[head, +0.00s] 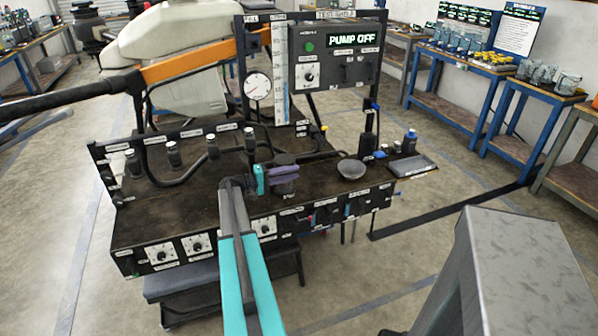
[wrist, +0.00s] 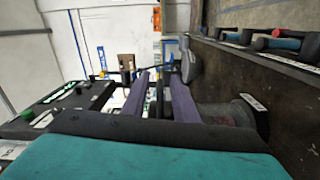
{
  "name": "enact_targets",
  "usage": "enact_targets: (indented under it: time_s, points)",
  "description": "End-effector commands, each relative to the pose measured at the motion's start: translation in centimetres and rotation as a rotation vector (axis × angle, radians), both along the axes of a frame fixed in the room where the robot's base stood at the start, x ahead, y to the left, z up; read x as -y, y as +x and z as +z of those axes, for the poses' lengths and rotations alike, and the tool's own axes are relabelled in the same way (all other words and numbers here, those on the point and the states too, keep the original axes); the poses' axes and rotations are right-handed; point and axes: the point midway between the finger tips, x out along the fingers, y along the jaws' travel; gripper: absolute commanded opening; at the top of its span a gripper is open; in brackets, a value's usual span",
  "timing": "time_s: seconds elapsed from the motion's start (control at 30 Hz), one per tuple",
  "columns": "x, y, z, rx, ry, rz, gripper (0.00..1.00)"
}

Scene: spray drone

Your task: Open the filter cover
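My gripper (head: 285,174) is over the bench, its teal body to the left and its fingers reaching right at a dark, round filter housing (head: 285,189). In the wrist view, which is turned sideways, the two purple-grey fingers (wrist: 160,95) stand apart with background showing between them. The dark flared housing (wrist: 232,115) rises from the bench just beside the lower finger, and that finger partly hides its top. A separate cover is hard to make out behind the fingers. I cannot tell whether the fingers touch the housing.
A grey bowl (head: 351,168) stands to the right on the bench (head: 180,215); it also shows in the wrist view (wrist: 190,62). Several capped posts and a hose line the back left. The upright panel reads PUMP OFF (head: 354,40).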

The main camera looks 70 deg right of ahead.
Motion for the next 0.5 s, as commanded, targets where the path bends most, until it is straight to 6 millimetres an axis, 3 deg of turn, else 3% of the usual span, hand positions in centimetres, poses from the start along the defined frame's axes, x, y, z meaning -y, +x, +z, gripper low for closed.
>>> enact_targets:
  time_s: [0.2, 0.5]
  points:
    - [1.7, -2.1, 0.1, -0.001, 0.001, 0.000, 0.26]
    - [2.5, -3.0, 0.0, -0.001, 0.001, 0.001, 0.26]
